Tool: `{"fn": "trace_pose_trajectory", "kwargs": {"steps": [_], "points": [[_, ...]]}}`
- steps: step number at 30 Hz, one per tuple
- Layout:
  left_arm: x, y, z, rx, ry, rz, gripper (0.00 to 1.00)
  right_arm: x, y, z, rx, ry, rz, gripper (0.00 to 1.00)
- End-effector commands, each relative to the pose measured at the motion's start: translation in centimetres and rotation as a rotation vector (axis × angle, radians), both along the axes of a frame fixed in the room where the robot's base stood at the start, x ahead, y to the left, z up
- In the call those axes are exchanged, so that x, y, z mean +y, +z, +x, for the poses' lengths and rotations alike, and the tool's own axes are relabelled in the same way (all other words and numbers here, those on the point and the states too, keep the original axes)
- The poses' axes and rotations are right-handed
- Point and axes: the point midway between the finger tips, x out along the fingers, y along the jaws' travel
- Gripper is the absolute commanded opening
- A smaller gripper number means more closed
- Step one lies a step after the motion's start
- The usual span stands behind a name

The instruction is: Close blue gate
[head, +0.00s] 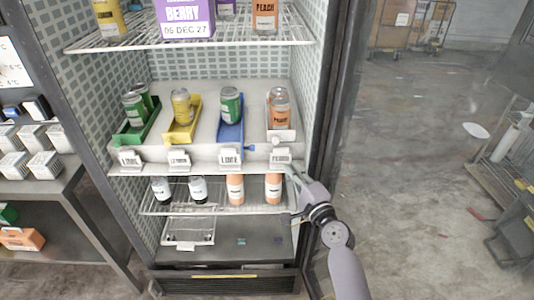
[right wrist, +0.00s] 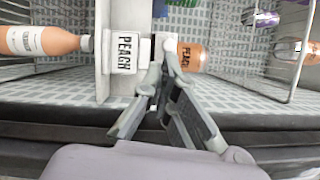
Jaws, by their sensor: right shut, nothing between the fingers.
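The blue lane (head: 236,133) holds a green can (head: 231,105) on the middle shelf of the open fridge. A small blue gate (head: 250,148) sticks out to the right at the lane's front end, beside the LIME label (head: 230,158). A bit of blue also shows at the top of the right wrist view. My right gripper (head: 291,172) is at the shelf's front edge by the PEACH label, to the right of and apart from the blue gate. Its fingers are shut and empty; they also show in the right wrist view (right wrist: 165,60). My left gripper is not in view.
Green (head: 134,132) and yellow (head: 184,131) lanes hold cans to the left. A peach can (head: 280,111) stands in the lane right of blue. Bottles (head: 236,189) stand on the wire shelf below. The fridge's frame (head: 318,130) is close on the right.

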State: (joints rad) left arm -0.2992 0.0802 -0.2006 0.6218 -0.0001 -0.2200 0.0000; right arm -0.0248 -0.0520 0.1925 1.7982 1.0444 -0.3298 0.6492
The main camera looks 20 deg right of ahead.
Motion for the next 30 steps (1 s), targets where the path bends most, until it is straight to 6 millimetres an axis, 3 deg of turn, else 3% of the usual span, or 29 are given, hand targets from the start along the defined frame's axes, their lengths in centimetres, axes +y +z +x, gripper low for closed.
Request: {"fn": "trace_pose_trajectory", "kwargs": {"steps": [11, 18, 30], "points": [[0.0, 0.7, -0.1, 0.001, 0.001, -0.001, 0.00, 0.7, 0.4, 8.1, -0.001, 0.001, -0.004, 0.00], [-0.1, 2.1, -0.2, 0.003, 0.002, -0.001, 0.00, 3.9, 0.8, 8.5, 0.003, 0.001, -0.001, 0.00], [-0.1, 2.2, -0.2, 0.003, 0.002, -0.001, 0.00, 4.7, 0.8, 8.6, 0.002, 0.000, -0.004, 0.00]]}}
